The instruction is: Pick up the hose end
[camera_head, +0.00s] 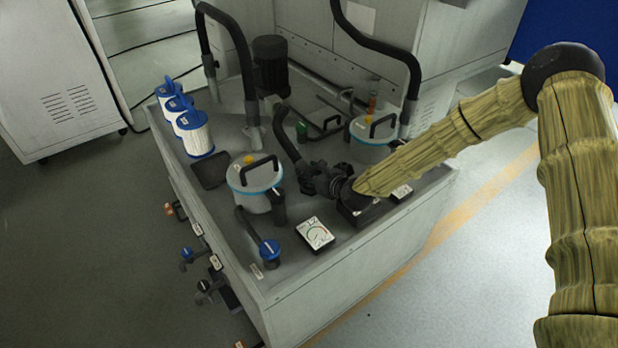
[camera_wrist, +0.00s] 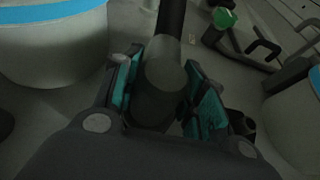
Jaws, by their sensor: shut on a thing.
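The hose end (camera_wrist: 160,92) is a dark grey, round-ended tube between my gripper's teal finger pads in the wrist view. The black hose (camera_head: 284,133) runs up and back from it in the head view. My gripper (camera_head: 312,178) is low over the unit's top, between the two white canisters with blue bands. In the wrist view my gripper (camera_wrist: 163,100) is shut on the hose end, with one pad on each side. In the head view the gripper and arm hide most of the hose end. I cannot tell whether the hose end touches the surface below.
A white canister (camera_head: 253,187) stands left of my gripper and another (camera_head: 370,152) behind my arm. A dial gauge (camera_head: 315,234) lies near the front edge. White filter cartridges (camera_head: 194,134) line the left edge. A green-capped part (camera_wrist: 223,18) lies behind.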

